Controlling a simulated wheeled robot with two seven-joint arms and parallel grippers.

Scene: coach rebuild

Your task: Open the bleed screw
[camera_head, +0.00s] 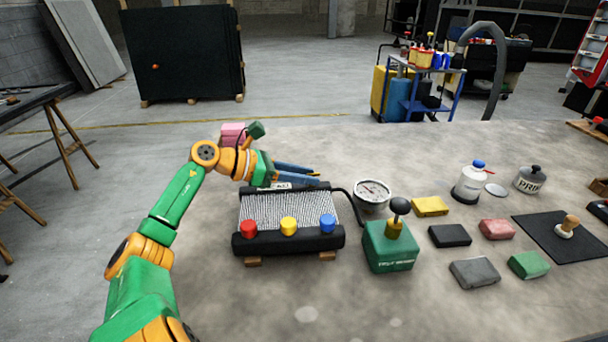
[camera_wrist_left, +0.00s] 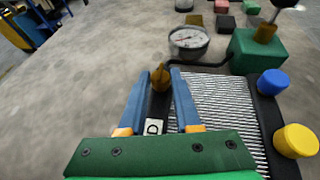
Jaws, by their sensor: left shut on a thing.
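A radiator (camera_head: 287,209) with a silver finned core and black end tanks lies on the bench, with red, yellow and blue caps along its near tank. In the left wrist view, a brass bleed screw (camera_wrist_left: 160,79) stands at the radiator's far tank. My left gripper (camera_head: 316,174) reaches over that far tank from the left. Its blue fingers are shut on the bleed screw, one on each side, in the left wrist view (camera_wrist_left: 160,72). A white tag marked D (camera_wrist_left: 153,127) lies between the fingers. My right gripper is not in view.
A hose runs from the radiator to a green test box (camera_head: 390,246) with a black knob, beside a round gauge (camera_head: 372,193). Several coloured blocks, a white bottle (camera_head: 470,185) and a black mat (camera_head: 545,246) lie to the right. The bench front is clear.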

